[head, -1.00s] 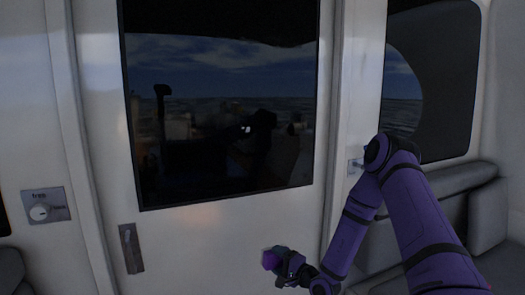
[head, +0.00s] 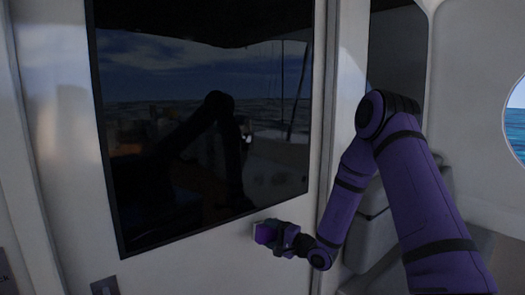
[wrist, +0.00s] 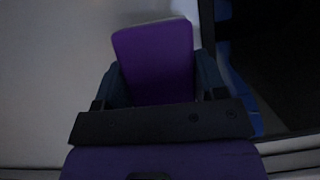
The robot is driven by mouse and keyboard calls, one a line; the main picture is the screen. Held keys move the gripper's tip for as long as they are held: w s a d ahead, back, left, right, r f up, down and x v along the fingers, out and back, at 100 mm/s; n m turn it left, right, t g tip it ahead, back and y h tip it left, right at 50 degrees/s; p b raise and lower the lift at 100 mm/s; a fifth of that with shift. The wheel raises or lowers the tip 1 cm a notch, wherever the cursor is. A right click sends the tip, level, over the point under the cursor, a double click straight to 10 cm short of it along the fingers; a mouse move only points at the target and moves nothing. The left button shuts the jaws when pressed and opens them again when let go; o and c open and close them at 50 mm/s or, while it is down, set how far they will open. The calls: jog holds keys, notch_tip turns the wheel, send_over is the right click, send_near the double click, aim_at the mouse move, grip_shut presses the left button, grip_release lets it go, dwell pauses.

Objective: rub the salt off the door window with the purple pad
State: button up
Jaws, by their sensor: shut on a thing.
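The door window (head: 200,130) is a large dark pane in the white door in the head view. It reflects sea, sky and my arm; I cannot make out salt on it. My gripper (head: 272,235) is shut on the purple pad (head: 264,233), just below the window's lower right edge. In the wrist view the pad (wrist: 155,58) stands out between the two fingers of my gripper (wrist: 155,85), its purple face showing. The dark pane's edge (wrist: 262,60) shows at the right of the wrist view. I cannot tell whether the pad touches the door.
A door handle plate (head: 104,287) shows at the lower left. Grey seats (head: 375,225) stand behind my arm at the right. A round porthole (head: 516,120) shows the sea at the far right.

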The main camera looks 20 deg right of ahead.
notch_tip(320, 180, up, 15)
jog(key=s+a+n+y, duration=0.1)
jog(key=a, duration=0.2)
jog(key=g, duration=0.1)
send_near(236, 142)
jog(key=shift+s+a+x, duration=0.1)
jog(key=shift+a+x, duration=0.05)
jog(key=shift+x, duration=0.8)
jog(key=shift+s+a+x, duration=0.1)
jog(key=shift+s+x, duration=0.05)
jog(key=shift+x, duration=0.8)
jog(key=shift+w+a+f, duration=0.1)
jog(key=shift+w+a, duration=0.1)
jog(key=shift+w, duration=0.35)
jog(key=shift+w+a, duration=0.15)
jog(key=shift+w, duration=0.35)
jog(key=shift+d, duration=0.1)
jog(key=shift+w+d, duration=0.3)
jog(key=shift+d, duration=0.6)
jog(key=shift+w+d, duration=0.25)
jog(key=shift+d, duration=0.7)
jog(key=shift+w, duration=0.1)
jog(key=shift+a, duration=0.15)
jog(key=shift+s+a, duration=0.25)
jog(key=shift+a, duration=0.75)
jog(key=shift+s+a, duration=0.3)
jog(key=shift+a, duration=0.7)
jog(key=shift+c, duration=0.4)
